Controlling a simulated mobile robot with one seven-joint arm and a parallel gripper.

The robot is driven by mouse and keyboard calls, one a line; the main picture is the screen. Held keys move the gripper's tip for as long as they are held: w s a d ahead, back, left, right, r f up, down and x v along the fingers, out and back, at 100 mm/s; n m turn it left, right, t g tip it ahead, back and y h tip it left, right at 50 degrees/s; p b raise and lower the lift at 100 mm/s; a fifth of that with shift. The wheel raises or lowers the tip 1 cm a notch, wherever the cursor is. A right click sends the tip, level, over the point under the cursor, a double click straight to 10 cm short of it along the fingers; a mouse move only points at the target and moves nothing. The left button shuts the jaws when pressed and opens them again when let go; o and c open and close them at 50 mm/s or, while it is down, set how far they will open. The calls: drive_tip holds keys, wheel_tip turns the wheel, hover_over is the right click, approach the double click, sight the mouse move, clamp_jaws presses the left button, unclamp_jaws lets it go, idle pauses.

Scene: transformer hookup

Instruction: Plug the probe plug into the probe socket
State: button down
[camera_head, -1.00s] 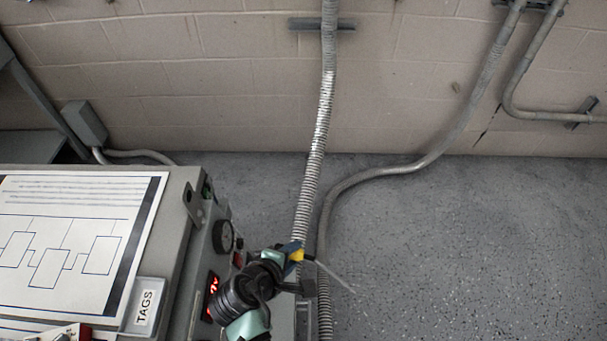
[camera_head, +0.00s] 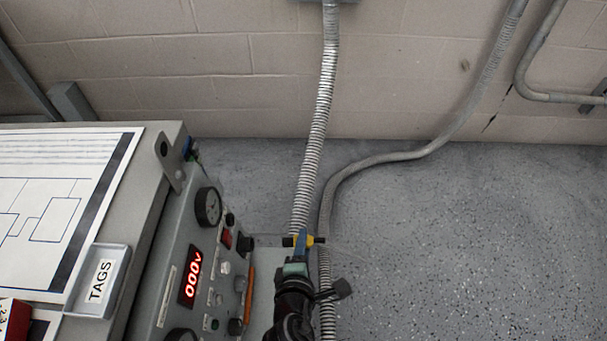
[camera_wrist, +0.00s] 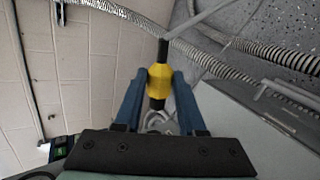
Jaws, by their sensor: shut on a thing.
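The probe plug (camera_wrist: 160,82) is yellow with black ends and sits between the two blue fingers of my gripper (camera_wrist: 160,88) in the wrist view. A grey lead leaves its far black end. The front panel (camera_head: 206,262) of the grey cabinet carries dials, knobs and a red display reading 000V. I cannot tell which fitting on it is the probe socket.
The cabinet top holds a diagram sheet (camera_head: 50,200), a TAGS holder (camera_head: 99,281) and a red box (camera_head: 14,318). Flexible conduits (camera_head: 313,150) run down the wall behind my gripper. The speckled floor (camera_head: 470,240) to the right is clear.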

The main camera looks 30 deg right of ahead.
sight(285, 246)
drive_tip(key=w+a, duration=0.1)
drive_tip(key=w+a+f+b, duration=0.1)
drive_tip(key=a, duration=0.1)
drive_tip(key=shift+w+a, duration=0.15)
drive_tip(key=shift+w+a+b, duration=0.5)
drive_tip(key=shift+a+b, duration=0.05)
drive_tip(key=shift+a, duration=0.25)
idle(0.4)
drive_tip(key=shift+w+a+f, duration=0.15)
drive_tip(key=shift+w+a, duration=0.3)
drive_tip(key=shift+a, duration=0.25)
drive_tip(key=shift+w+a+f, duration=0.1)
drive_tip(key=shift+w+a, duration=0.3)
drive_tip(key=shift+a, duration=0.25)
idle(0.8)
drive_tip(key=shift+c, duration=2.1)
unclamp_jaws()
